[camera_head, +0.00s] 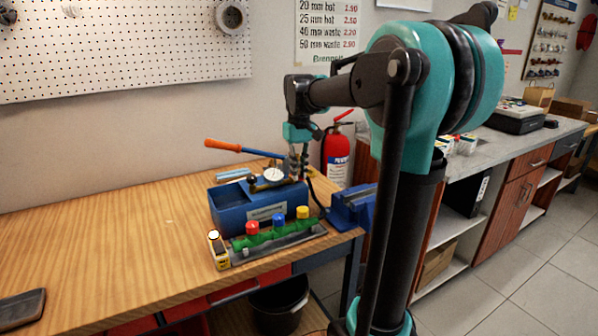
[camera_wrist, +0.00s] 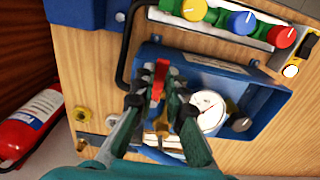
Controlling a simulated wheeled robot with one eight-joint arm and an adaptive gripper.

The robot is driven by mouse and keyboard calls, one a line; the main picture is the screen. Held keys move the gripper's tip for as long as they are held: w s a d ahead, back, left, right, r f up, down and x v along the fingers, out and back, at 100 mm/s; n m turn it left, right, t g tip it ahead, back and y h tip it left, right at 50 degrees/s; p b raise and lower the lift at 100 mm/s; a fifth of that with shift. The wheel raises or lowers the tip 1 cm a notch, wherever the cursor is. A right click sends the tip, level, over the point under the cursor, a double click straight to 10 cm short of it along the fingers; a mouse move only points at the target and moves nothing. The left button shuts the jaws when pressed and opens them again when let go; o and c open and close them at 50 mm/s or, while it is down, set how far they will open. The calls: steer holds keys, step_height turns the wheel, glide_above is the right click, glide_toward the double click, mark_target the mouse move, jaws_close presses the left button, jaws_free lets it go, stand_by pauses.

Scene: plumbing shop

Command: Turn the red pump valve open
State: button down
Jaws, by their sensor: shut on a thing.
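The blue pump (camera_head: 238,208) stands on the wooden bench, with a round white gauge (camera_head: 274,174) on top and a long lever with an orange handle (camera_head: 222,144). My gripper (camera_head: 297,170) reaches down from above at the pump's right side. In the wrist view my gripper (camera_wrist: 160,92) is shut on the red pump valve (camera_wrist: 159,76), a narrow red handle with a finger on each side. Brass fittings show just below it. The gauge (camera_wrist: 206,110) sits to the right of the fingers. In the head view the gripper hides the red valve.
A green manifold with red, blue and yellow knobs (camera_head: 278,232) lies in front of the pump. A yellow device (camera_head: 217,250) stands at its left end. A blue vise (camera_head: 352,207) is at the bench edge, and a red extinguisher (camera_head: 337,155) is behind. The bench's left is mostly clear.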

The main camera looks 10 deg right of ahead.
steer(key=shift+d+n, duration=0.15)
steer(key=shift+n, duration=0.15)
steer(key=n, duration=0.1)
steer(key=w+d+n, duration=0.1)
steer(key=n, duration=0.1)
steer(key=shift+d, duration=0.15)
steer(key=n, duration=0.2)
steer(key=w+d+n, duration=0.1)
steer(key=n, duration=0.2)
steer(key=shift+w+d, duration=0.1)
steer(key=shift+w, duration=0.05)
steer(key=shift+w+d+n, duration=0.1)
steer(key=shift+w+n, duration=0.55)
steer(key=shift+n, duration=0.9)
steer(key=shift+w+n, duration=0.6)
steer(key=shift+n, duration=1)
steer(key=shift+w+d+n, duration=0.1)
steer(key=shift+w+n, duration=0.55)
steer(key=shift+n, duration=0.9)
steer(key=c, duration=1.6)
jaws_free()
steer(key=shift+o, duration=0.2)
